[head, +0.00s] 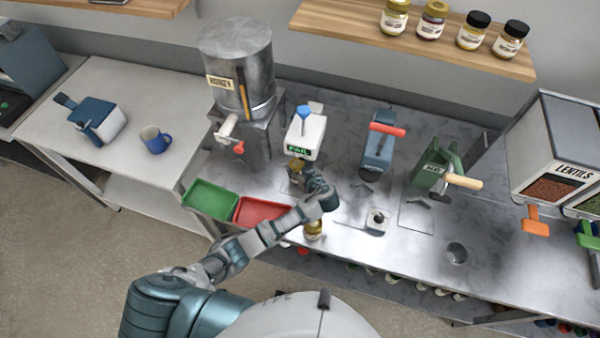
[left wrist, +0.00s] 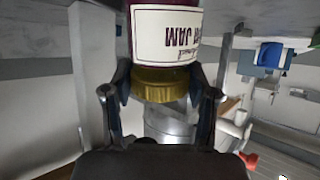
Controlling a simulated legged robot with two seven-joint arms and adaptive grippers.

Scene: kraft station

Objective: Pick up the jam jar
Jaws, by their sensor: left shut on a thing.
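The jam jar (left wrist: 166,38) fills the top middle of the left wrist view, with a dark purple body, a white label reading JAM upside down, and a gold lid (left wrist: 160,85). My left gripper (left wrist: 160,98) is shut on the jar at its lid, one finger on each side. In the head view, my left gripper (head: 299,172) is over the metal counter, just in front of the white machine with a green display (head: 305,135). The jar is mostly hidden there by my gripper and wrist. My right gripper is in neither view.
A green tray (head: 210,200) and a red tray (head: 262,211) lie left of my left gripper. A gold-coloured jar (head: 313,229) stands by the counter's front edge, below my forearm. A steel dispenser (head: 238,70) stands behind left; a blue press (head: 378,150) stands right.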

